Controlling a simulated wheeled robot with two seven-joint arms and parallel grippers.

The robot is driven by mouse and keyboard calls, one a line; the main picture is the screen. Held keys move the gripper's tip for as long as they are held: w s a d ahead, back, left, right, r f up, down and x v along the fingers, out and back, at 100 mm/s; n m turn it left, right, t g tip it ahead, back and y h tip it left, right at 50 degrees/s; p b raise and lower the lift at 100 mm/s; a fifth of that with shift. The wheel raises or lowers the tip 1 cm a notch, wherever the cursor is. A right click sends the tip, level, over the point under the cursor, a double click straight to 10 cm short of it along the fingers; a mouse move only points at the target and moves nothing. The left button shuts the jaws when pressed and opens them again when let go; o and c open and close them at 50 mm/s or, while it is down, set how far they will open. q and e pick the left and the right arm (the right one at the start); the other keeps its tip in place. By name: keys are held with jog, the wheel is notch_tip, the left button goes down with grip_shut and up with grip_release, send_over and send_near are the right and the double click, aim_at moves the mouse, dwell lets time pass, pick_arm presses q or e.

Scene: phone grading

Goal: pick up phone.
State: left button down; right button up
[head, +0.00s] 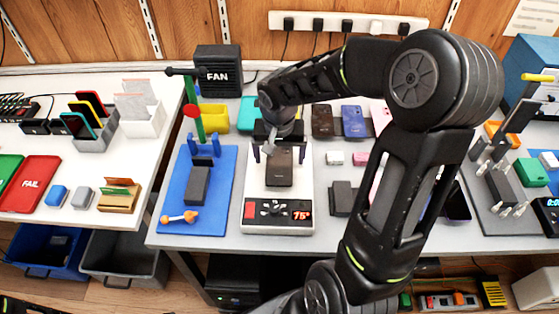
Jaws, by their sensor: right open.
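A dark phone (279,172) lies on the white heating plate (252,190), which has a red "75" display at its front. My right gripper (275,152) is open over the far end of this phone, with its two fingers pointing down, one toward each side. I cannot tell whether the fingers touch the phone. My right arm comes in from the lower right and hides part of the table. My left gripper is not in view. More phones are around: a dark one (322,121) and a blue one (354,121) lie at the back of the table.
Left of the plate is a blue mat (222,205) with a clamp fixture. A black fan box (218,72) and a yellow bin (214,117) stand behind. A left table holds a phone rack (97,133) and a red FAIL tray (31,184).

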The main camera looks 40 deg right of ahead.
aim_at(279, 163)
jog(key=shift+f, duration=0.35)
dwell(0.3)
jog(key=c, duration=1.6)
jog(key=shift+r, duration=0.15)
notch_tip(279, 163, up, 10)
jog(key=shift+f, duration=0.1)
